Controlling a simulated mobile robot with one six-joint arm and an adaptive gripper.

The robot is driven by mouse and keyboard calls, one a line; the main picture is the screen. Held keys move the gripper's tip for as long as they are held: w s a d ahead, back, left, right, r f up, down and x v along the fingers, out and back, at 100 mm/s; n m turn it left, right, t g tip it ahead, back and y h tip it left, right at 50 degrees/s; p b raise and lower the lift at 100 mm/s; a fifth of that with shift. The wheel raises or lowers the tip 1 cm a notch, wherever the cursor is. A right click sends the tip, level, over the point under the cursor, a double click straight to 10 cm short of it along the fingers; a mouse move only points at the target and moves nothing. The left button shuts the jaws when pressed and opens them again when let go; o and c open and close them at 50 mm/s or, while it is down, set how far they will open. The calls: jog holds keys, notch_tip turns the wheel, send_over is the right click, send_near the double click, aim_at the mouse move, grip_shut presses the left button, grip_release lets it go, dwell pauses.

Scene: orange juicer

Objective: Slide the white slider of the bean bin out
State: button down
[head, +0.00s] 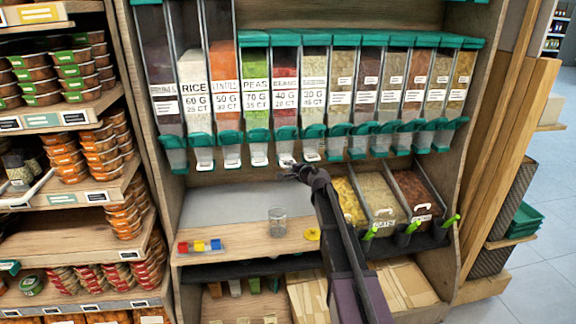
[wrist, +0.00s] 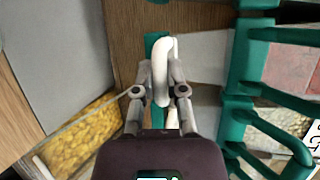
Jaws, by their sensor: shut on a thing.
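The bean bin (head: 285,105) is a clear dispenser labelled BEANS with dark red contents and a teal bottom, in the row of bins. Its white slider (head: 286,160) is at the bottom front. My gripper (head: 298,172) reaches up to it from below right. In the wrist view a white looped handle (wrist: 161,62) stands between the two grey fingers of my gripper (wrist: 161,80), which are shut on it. The fingers cover part of the handle's sides. How far the slider stands out of the bin is hard to tell.
Other bins with teal spouts stand close on both sides, such as the peas bin (head: 257,100). Below are a glass jar (head: 277,222), colored blocks (head: 199,246) and a yellow ring (head: 312,234) on the wooden shelf (head: 240,247). Open food trays (head: 378,196) stand at right.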

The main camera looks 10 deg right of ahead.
jog(key=shift+s+a+f, duration=0.1)
jog(key=shift+s, duration=0.35)
jog(key=c, duration=0.7)
grip_release()
jog(key=shift+w, duration=0.1)
jog(key=f+v, duration=0.1)
jog(key=v, duration=0.7)
jog(key=f+v, duration=0.1)
jog(key=v, duration=0.4)
jog(key=shift+s+d+f, duration=0.2)
jog(key=shift+s+f, duration=0.05)
